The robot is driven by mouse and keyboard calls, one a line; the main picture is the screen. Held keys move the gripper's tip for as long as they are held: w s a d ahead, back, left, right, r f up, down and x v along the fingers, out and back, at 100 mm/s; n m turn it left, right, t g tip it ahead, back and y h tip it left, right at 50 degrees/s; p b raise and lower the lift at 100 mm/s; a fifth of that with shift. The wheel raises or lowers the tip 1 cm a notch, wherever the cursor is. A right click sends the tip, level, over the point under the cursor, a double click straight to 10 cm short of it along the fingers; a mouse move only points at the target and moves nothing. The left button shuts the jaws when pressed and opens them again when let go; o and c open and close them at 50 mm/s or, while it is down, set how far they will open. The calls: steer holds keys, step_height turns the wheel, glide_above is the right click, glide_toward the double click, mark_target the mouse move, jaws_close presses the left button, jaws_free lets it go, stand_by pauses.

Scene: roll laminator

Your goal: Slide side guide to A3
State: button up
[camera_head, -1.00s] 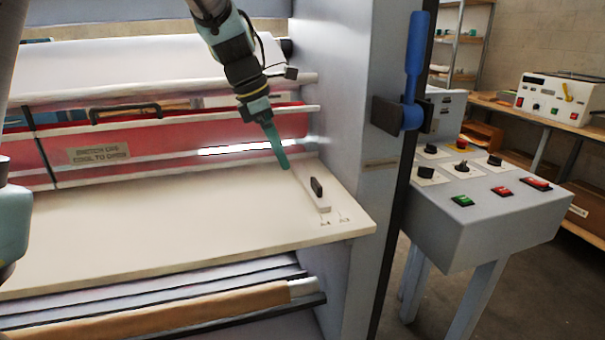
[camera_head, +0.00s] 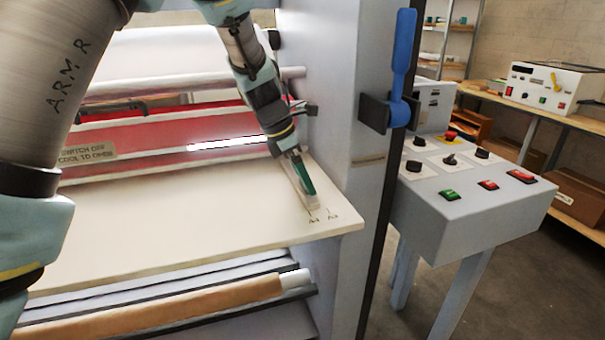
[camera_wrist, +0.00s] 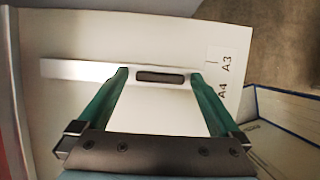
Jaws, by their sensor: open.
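The side guide is a pale bar on the cream feed table; it shows in the head view (camera_head: 315,204) and the wrist view (camera_wrist: 80,70). Its dark oblong handle (camera_wrist: 160,77) shows in the wrist view. My gripper (camera_wrist: 159,75) is open, with one green finger beyond each end of the handle and gaps between; whether the fingers touch the bar I cannot tell. In the head view my gripper (camera_head: 306,186) is low over the guide and hides the handle. The guide's front end is near the A4 mark (camera_head: 313,219); the A3 mark (camera_head: 333,216) is to its right.
The feed table (camera_head: 190,220) is bare left of the guide. The grey side housing (camera_head: 345,110) with a blue lever (camera_head: 403,55) stands close on the right. Red panels (camera_head: 170,135) rise behind the table. A control console (camera_head: 470,195) stands farther right.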

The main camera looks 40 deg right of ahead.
steer(key=shift+f, duration=0.1)
jaws_close()
stand_by(0.8)
